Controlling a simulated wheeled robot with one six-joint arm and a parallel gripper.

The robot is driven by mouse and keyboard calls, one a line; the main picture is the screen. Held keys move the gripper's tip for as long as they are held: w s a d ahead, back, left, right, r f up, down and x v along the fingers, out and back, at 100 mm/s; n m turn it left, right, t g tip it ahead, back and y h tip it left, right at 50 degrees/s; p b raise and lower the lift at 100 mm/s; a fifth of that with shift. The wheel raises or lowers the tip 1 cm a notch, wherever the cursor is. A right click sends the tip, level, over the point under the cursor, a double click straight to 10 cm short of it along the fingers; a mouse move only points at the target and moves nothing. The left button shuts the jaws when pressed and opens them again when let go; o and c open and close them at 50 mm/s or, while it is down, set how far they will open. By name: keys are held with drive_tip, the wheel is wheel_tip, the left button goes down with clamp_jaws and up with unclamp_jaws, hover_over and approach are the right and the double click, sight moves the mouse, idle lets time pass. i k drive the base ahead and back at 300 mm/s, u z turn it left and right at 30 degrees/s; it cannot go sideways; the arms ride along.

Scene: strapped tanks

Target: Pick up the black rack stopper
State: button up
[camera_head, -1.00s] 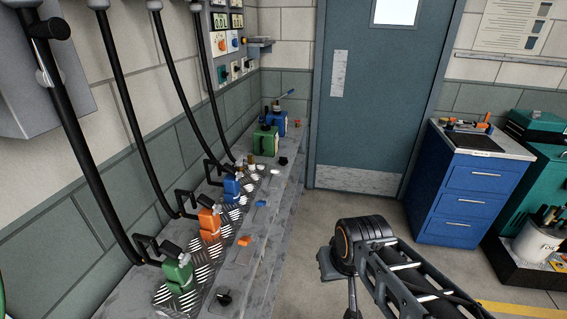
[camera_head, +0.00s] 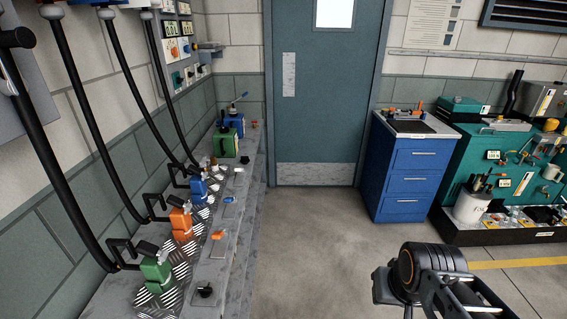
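Two small black pieces lie on the grey bench (camera_head: 215,270) along the left wall. One black piece (camera_head: 205,291) is at the near end, right of the chequered plate. The other black piece (camera_head: 245,160) is farther back, beside the green can. I cannot tell which of them is the rack stopper. My arm's dark round joint shows at the lower right, over the floor and well apart from the bench. My gripper's fingers are not visible.
Green (camera_head: 156,270), orange (camera_head: 181,222) and blue (camera_head: 197,188) clamp-like blocks stand along the plate. Small orange (camera_head: 218,236) and blue (camera_head: 229,200) pieces lie beside it. A blue drawer cabinet (camera_head: 410,180) stands right of the door (camera_head: 325,120). The floor between is clear.

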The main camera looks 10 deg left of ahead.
sight(245, 159)
drive_tip(key=z, duration=0.25)
drive_tip(key=i, duration=2.35)
drive_tip(key=u, duration=1.75)
drive_tip(key=i, duration=0.85)
drive_tip(key=u, duration=0.95)
